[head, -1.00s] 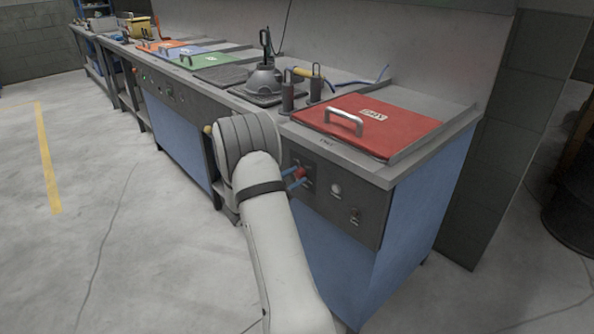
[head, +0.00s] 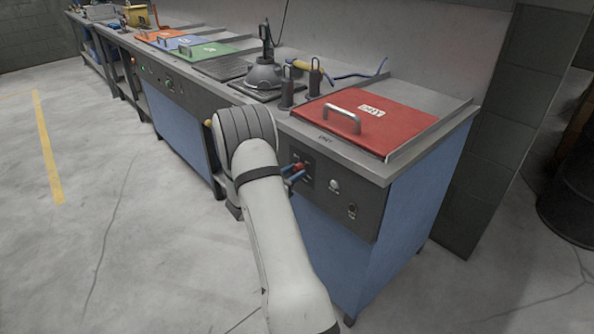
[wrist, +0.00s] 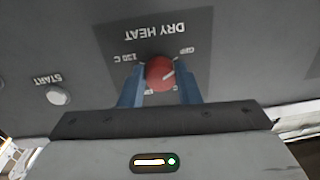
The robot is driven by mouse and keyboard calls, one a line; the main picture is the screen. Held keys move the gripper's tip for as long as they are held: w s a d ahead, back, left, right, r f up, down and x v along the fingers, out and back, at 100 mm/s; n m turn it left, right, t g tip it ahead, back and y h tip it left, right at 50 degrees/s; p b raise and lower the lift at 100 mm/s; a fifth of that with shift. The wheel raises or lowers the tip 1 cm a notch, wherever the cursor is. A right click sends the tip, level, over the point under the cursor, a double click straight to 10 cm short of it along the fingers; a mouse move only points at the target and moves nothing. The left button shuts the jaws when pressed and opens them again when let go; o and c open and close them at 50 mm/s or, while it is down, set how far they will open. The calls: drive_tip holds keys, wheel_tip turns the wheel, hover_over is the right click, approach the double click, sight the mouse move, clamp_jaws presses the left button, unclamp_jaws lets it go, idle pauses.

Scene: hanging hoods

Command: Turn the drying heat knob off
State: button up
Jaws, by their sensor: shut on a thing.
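The drying heat knob is a round red knob (wrist: 161,73) with a pale pointer line, on a dark plate marked "DRY HEAT", which appears upside down in the wrist view. In the head view the knob (head: 298,169) shows on the front panel below the red lid. My gripper (wrist: 160,82) has its two blue fingers shut on the knob, one on each side. It also shows in the head view (head: 293,173), reaching the panel from the left. The knob's pointer slants toward the upper right in the wrist view. Part of the plate's lettering is hidden by the fingers.
A white START button (wrist: 58,95) sits on the same panel, left in the wrist view. Another dark control (head: 352,211) is at the panel's right. The red lid (head: 385,118) with a handle lies on top. Clear floor (head: 110,220) spreads to the left.

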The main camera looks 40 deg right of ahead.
drive_tip(key=shift+w+a, duration=0.1)
drive_tip(key=o, duration=1)
drive_tip(key=a, duration=0.5)
drive_tip(key=s+a, duration=0.1)
drive_tip(key=a, duration=0.1)
drive_tip(key=shift+a+f+p, duration=0.1)
drive_tip(key=shift+a+p, duration=0.25)
